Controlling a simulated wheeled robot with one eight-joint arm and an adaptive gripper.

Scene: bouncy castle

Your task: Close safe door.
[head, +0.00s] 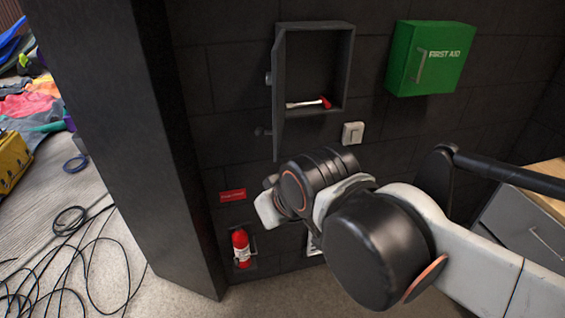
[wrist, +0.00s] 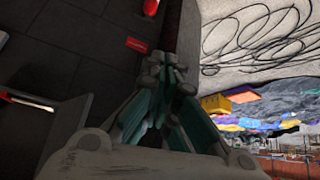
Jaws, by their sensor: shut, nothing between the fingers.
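The safe (head: 348,70) is a dark grey box on the black wall in the head view. Its door (head: 280,100) hangs open at the left side, swung out toward me and seen nearly edge-on, with knobs on its outer face. I see no contact with the door.
A green first aid box (head: 430,58) hangs right of the safe, with a white switch (head: 353,133) below. A red sign (head: 232,196) and a fire extinguisher (head: 241,248) are lower left. A dark pillar (head: 130,150) stands left. Cables (head: 75,240) lie on the floor.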

